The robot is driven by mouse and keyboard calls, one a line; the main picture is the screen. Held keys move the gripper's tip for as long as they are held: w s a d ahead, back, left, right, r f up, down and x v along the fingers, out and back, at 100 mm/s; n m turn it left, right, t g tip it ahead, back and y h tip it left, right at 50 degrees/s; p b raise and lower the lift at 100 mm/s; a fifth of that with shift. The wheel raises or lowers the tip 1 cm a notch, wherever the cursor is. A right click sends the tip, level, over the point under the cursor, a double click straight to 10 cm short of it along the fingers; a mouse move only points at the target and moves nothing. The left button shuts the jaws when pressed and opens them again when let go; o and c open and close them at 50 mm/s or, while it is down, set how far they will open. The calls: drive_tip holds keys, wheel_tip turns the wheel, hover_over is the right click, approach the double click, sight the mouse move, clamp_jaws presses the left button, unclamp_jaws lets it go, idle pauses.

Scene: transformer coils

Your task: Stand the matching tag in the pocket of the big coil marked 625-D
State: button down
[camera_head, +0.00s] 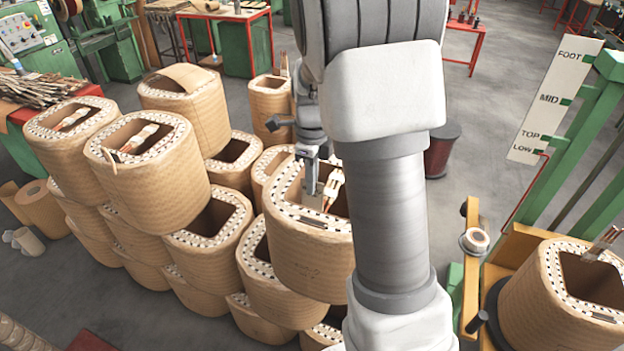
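Several big tan paper-wrapped coils with dotted top rims are stacked at left and centre. No 625-D marking can be read on any of them. My gripper (314,188) points down over the top of the front centre coil (310,265), close to its rim and opening. Cream-wrapped leads (333,186) stand up in that opening beside the gripper. A small pale and dark strip (313,218) sits on that coil's near rim. The gripper's fingers are small and partly hidden, so I cannot tell what is between them. I cannot make out a tag for certain.
Another coil (563,292) stands at the right by a yellow fixture (515,245). A green post carries a white board (556,100) reading FOOT, MID, TOP, LOW. A dark red bin (440,152) stands behind my arm.

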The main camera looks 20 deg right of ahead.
sight(312, 206)
drive_tip(key=shift+f+b, duration=2.7)
drive_tip(key=shift+f, duration=1.4)
drive_tip(key=c, duration=1)
unclamp_jaws()
wheel_tip(312, 206, up, 17)
drive_tip(key=shift+f, duration=0.2)
drive_tip(key=shift+r, duration=0.45)
